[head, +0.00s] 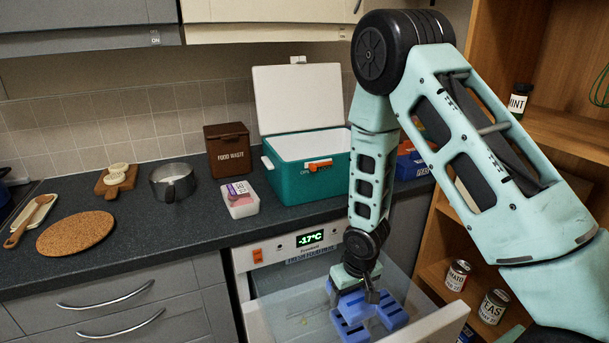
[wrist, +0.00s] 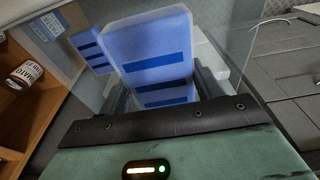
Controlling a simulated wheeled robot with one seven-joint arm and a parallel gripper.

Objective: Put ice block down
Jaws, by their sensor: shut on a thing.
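My gripper (head: 366,290) points down into the open freezer drawer (head: 285,310). It is shut on a blue ice block (head: 352,305) with darker blue bands. In the wrist view the ice block (wrist: 148,45) stands out between the two dark fingers (wrist: 165,88). Another blue ice block (head: 392,317) is just right of it in the head view, and a similar one shows in the wrist view (wrist: 90,50). I cannot tell whether the held block touches the drawer floor. The fingers partly hide the blocks.
A teal cooler (head: 290,182) with its white lid raised stands on the counter (head: 150,235) behind the drawer. A pink-filled tub (head: 240,200), metal pot (head: 173,182) and brown food waste bin (head: 228,150) are left of it. A wooden shelf with cans (head: 457,275) is right.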

